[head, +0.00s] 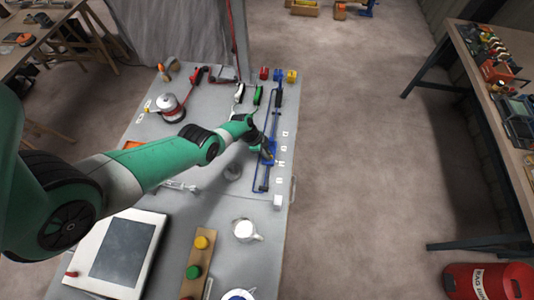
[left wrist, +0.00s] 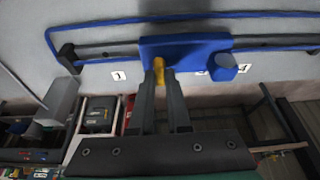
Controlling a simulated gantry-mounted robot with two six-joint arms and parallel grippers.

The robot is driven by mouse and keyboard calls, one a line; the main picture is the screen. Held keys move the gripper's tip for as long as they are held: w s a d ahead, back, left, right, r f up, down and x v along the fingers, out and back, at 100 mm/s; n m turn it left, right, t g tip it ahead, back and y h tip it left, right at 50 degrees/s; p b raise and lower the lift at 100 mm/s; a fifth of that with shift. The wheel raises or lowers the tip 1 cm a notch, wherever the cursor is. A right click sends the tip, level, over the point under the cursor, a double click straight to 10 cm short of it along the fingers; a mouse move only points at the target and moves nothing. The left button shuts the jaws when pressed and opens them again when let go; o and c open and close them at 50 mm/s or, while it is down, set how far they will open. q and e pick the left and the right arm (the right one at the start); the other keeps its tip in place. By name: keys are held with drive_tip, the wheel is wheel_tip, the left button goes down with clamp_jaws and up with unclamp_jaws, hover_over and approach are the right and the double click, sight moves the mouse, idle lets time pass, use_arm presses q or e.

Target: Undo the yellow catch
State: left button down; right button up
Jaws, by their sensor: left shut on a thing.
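The yellow catch (left wrist: 158,66) sits at the lower edge of a blue block (left wrist: 185,48) on a blue-framed rail in the left wrist view. My left gripper (left wrist: 160,80) is shut on the catch, its dark fingertips on either side of it. In the head view my left gripper (head: 261,148) reaches the blue rail fixture (head: 273,120) near the table's right edge. The catch cannot be made out there. My right gripper is in neither view.
Number labels line the rail. The grey table (head: 215,185) also bears a white mug (head: 243,230), a panel box (head: 124,252), a button box (head: 196,260) and a red-based canister (head: 171,108). Open floor (head: 355,150) lies to the right, before a workbench (head: 500,110).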

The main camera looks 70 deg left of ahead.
use_arm(q)
drive_tip(key=n+p, duration=0.1)
drive_tip(key=n, duration=0.1)
drive_tip(key=n+y+p, duration=0.1)
drive_tip(key=n, duration=0.1)
drive_tip(key=shift+d+r+y, duration=0.1)
drive_tip(key=shift+d+y, duration=0.05)
drive_tip(key=shift+y, duration=0.15)
drive_tip(key=n+y+p, duration=0.1)
drive_tip(key=n, duration=0.1)
drive_tip(key=shift+d+n+t, duration=0.1)
drive_tip(key=shift+n+t, duration=0.2)
drive_tip(key=shift+n, duration=0.1)
drive_tip(key=n+y, duration=0.1)
drive_tip(key=n, duration=0.1)
drive_tip(key=shift+n, duration=0.3)
drive_tip(key=n+g+y, duration=0.1)
drive_tip(key=n, duration=0.2)
drive_tip(key=shift+d+n, duration=0.15)
drive_tip(key=shift+n, duration=0.15)
drive_tip(key=shift+w+n+g+y+b, duration=0.1)
drive_tip(key=shift+n+g+y+b, duration=0.35)
drive_tip(key=shift+n, duration=0.7)
drive_tip(key=shift+n+g+y+b, duration=0.25)
drive_tip(key=shift+n+b, duration=0.25)
drive_tip(key=shift+n, duration=0.65)
drive_tip(key=c, duration=0.9)
unclamp_jaws()
